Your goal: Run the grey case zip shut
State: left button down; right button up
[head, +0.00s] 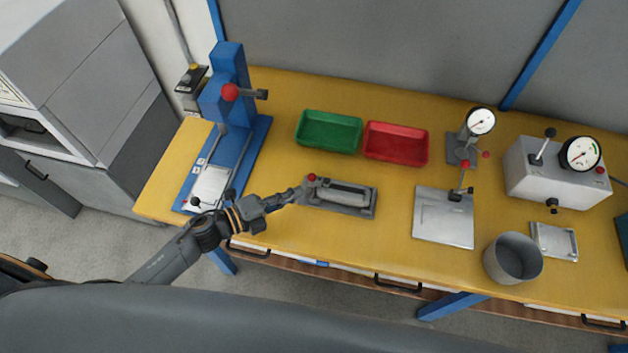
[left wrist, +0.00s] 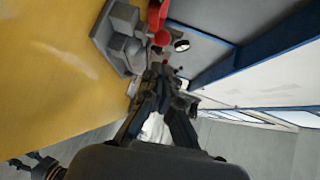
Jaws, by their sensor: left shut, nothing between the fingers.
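A long grey piece (head: 340,197) with a pale raised bar lies on the yellow bench; I take it for the grey case. No zip teeth can be made out. A red knob (head: 312,178) shows at its left end. My left gripper (head: 299,193) is shut and empty, its fingertips close to that left end, near the knob; I cannot tell whether they touch. In the left wrist view, the fingers (left wrist: 163,75) point towards a red ball (left wrist: 162,38), with a grey block-like piece (left wrist: 118,45) beside them. My right gripper is not in view.
A blue press (head: 228,100) stands at left on the yellow bench (head: 275,110). A green tray (head: 329,148) and a red tray (head: 396,160) lie behind the grey piece. To the right are a metal plate (head: 432,235), a grey cup (head: 513,258) and a gauge box (head: 540,185).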

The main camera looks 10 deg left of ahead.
aim_at(353, 199)
pick_arm(q)
jog(key=p+x, duration=0.1)
jog(key=x, duration=0.3)
jog(key=shift+w+d, duration=0.25)
jog(key=shift+w+d+f, duration=0.25)
jog(key=shift+w+d, duration=0.2)
jog(key=shift+d, duration=0.05)
jog(key=shift+d, duration=0.1)
jog(key=d, duration=1)
jog(key=shift+s, duration=0.15)
jog(key=shift+a, duration=0.2)
